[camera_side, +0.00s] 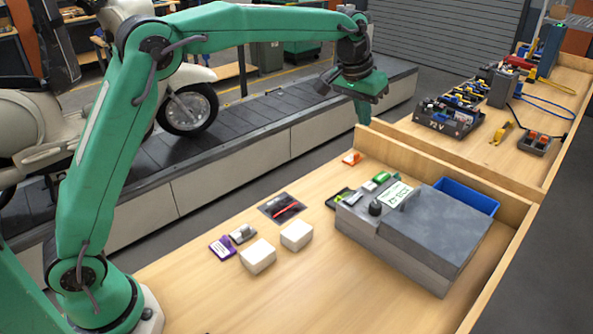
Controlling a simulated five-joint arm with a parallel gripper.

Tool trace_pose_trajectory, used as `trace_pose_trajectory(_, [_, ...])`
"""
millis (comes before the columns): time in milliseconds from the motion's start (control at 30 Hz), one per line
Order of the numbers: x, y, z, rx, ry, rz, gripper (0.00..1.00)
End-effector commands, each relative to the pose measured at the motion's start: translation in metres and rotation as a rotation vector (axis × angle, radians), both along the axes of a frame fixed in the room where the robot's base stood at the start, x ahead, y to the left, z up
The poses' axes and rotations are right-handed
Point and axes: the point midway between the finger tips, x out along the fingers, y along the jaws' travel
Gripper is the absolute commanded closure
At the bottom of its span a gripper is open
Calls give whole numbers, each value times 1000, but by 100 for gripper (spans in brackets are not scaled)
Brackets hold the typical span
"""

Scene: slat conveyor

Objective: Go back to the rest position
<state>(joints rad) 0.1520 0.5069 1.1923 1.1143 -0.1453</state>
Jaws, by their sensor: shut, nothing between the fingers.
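My gripper (362,112) hangs at the end of my green arm, pointing down, over the far edge of the wooden workbench (210,297). It is shut and empty, and well above the bench top. The arm reaches across the upper part of the picture from the lower left.
A grey box (425,235) stands on the bench, with a blue bin (467,197) behind it. Two white blocks (258,256) and a black mat (282,207) lie left of it. A slat conveyor (240,112) carrying a scooter (187,108) runs behind. The bench's front middle is clear.

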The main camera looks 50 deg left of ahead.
Motion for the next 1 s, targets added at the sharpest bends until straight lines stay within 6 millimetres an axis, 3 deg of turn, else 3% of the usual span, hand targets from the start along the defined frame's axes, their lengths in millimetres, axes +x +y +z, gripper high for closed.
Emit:
trace_pose_trajectory(200, [-45,18,29,3,-25,3,100])
trace_pose_trajectory(500, [-110,40,51,8,-55,7,100])
trace_pose_trajectory(1000, [-226,69,51,22,-104,11,100])
